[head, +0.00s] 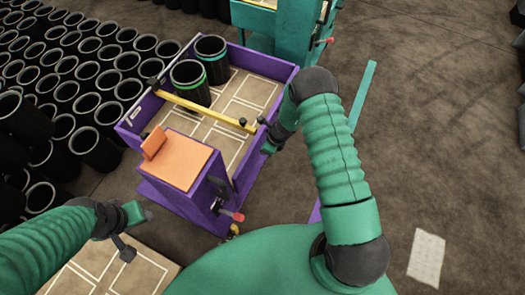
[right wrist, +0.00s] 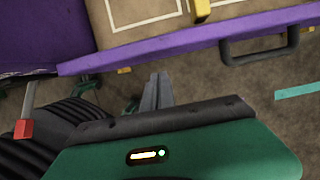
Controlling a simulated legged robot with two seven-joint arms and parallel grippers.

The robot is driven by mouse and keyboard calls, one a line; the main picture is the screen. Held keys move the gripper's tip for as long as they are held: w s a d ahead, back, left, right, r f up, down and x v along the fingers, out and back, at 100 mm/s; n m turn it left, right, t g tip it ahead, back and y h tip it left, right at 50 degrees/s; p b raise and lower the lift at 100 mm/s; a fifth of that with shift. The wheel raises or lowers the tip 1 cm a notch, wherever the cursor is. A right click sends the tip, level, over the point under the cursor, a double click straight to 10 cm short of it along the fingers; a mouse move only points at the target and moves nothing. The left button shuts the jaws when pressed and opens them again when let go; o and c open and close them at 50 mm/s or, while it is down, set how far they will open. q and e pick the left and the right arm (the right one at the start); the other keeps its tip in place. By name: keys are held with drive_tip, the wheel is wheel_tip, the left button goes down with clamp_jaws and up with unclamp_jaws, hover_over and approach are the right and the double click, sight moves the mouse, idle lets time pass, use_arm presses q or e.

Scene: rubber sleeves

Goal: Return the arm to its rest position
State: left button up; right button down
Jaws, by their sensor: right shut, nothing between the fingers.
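My right gripper (head: 268,147) hangs beside the right wall of a purple cart (head: 285,92), partly hidden by my own arm in the head view. In the right wrist view its two fingers (right wrist: 157,92) are together with nothing between them, over the floor just outside the purple edge (right wrist: 190,48). My left gripper (head: 135,213) is low at the left, in front of the cart; its fingers are too small to read.
An orange panel (head: 179,161) tops the cart's near end. Many black sleeves (head: 62,92) stand on the floor at the left. A teal cart (head: 277,30) is at the back. A pale sheet (head: 427,257) lies on the floor at the right, where the floor is mostly clear.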

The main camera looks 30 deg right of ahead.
drive_tip(key=shift+w+a+r+p, duration=0.7)
drive_tip(key=shift+w+r, duration=0.15)
drive_tip(key=shift+r, duration=3.95)
drive_tip(key=s+a+r+n, duration=0.3)
drive_tip(key=s+r+n, duration=0.4)
drive_tip(key=r+n, duration=0.55)
use_arm(q)
drive_tip(key=shift+s+d+r, duration=0.15)
drive_tip(key=shift+r, duration=0.4)
drive_tip(key=shift+s+d+r, duration=0.15)
drive_tip(key=shift+r, duration=0.35)
use_arm(e)
drive_tip(key=s+r+n+h, duration=0.2)
drive_tip(key=s+r+n, duration=0.5)
drive_tip(key=s+n, duration=0.5)
drive_tip(key=shift+s+a+r+n, duration=0.15)
drive_tip(key=shift+s+a+n, duration=0.1)
drive_tip(key=shift+n, duration=1.7)
use_arm(q)
drive_tip(key=shift+s, duration=0.15)
use_arm(e)
drive_tip(key=shift+s, duration=0.1)
use_arm(q)
drive_tip(key=shift+a, duration=0.1)
use_arm(e)
drive_tip(key=shift+a, duration=0.1)
